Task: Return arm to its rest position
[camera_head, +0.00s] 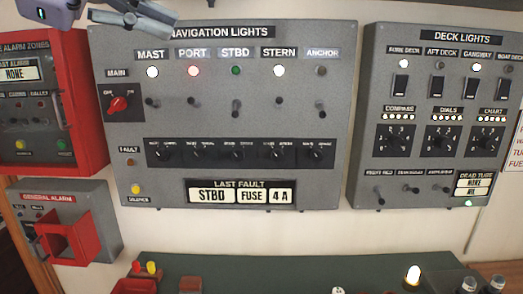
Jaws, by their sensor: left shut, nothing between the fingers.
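My left gripper (148,20) is at the top left edge of the view, partly cut off by the frame. It is shut and empty. It is in front of the upper left corner of the grey navigation lights panel (225,125), above the MAST label, and holds no switch. The rest of my left arm is mostly out of view. My right gripper is not in view.
The panel's mast and stern lamps glow white, port glows red, stbd is green and anchor is dark. A red alarm box (85,105) and a general alarm box (95,215) stand left. The deck lights panel (435,150) is right. A dark green console top (240,272) lies below.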

